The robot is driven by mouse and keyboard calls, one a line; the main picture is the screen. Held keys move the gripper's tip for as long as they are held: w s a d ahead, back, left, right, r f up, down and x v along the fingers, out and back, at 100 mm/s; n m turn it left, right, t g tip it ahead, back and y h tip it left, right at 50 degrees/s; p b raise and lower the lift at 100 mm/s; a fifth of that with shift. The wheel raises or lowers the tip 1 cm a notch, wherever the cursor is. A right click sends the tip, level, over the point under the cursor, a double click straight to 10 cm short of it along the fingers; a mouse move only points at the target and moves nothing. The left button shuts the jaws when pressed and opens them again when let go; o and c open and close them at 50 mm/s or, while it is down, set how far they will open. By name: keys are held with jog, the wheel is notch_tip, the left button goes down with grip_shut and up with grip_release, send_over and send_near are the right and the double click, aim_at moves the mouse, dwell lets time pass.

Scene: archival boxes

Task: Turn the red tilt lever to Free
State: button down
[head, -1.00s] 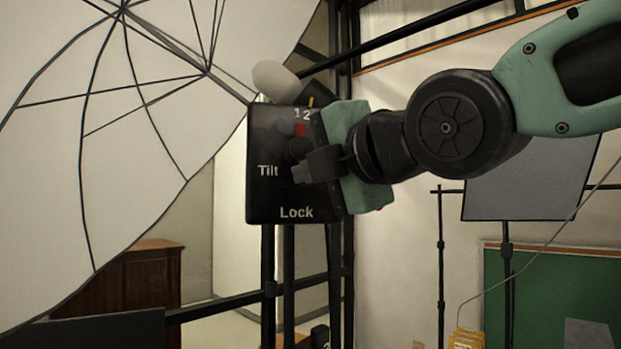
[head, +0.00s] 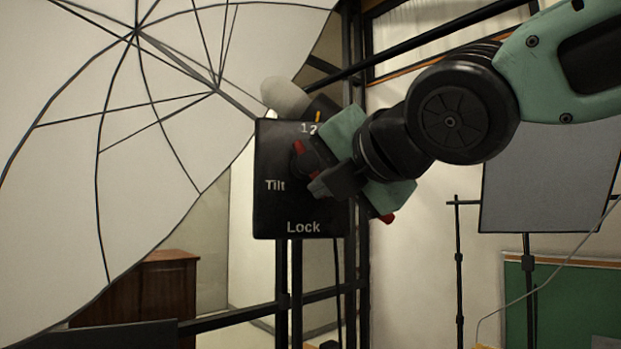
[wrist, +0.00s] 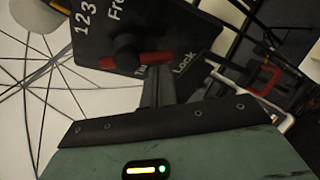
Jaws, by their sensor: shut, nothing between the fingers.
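The black control panel (head: 272,215) faces me in the head view, with Tilt on its left and Lock at its bottom. The red tilt lever (head: 299,147) shows only its upper part there, beside my gripper. In the wrist view the lever (wrist: 118,62) lies across the panel (wrist: 185,28), one end near the Lock label, with a dark round hub beside it. The Free label is partly cut off at the top edge. My gripper (head: 325,185) is shut and empty in front of the panel. Its dark fingers (wrist: 155,88) end close to the lever; contact is unclear.
A large white umbrella (head: 95,130) fills the left. Dark metal frame posts (head: 283,290) rise under the panel. A grey rounded object (head: 284,98) sits above the panel. A thin stand (head: 458,270) and grey board (head: 545,180) are at the right.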

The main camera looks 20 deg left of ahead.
jog(key=n+h+p, duration=0.1)
jog(key=n+p, duration=0.1)
jog(key=w+d+r+n+h+p, duration=0.1)
jog(key=n+p, duration=0.1)
jog(key=n+t+h+p, duration=0.1)
jog(key=n+p, duration=0.1)
jog(key=shift+w+d+r, duration=0.15)
jog(key=shift+d+r, duration=0.1)
jog(key=shift+r, duration=0.15)
jog(key=shift+a, duration=0.15)
jog(key=shift+s+a+r, duration=0.25)
jog(key=shift+s+a, duration=0.25)
jog(key=shift+s, duration=0.05)
jog(key=shift+f, duration=0.1)
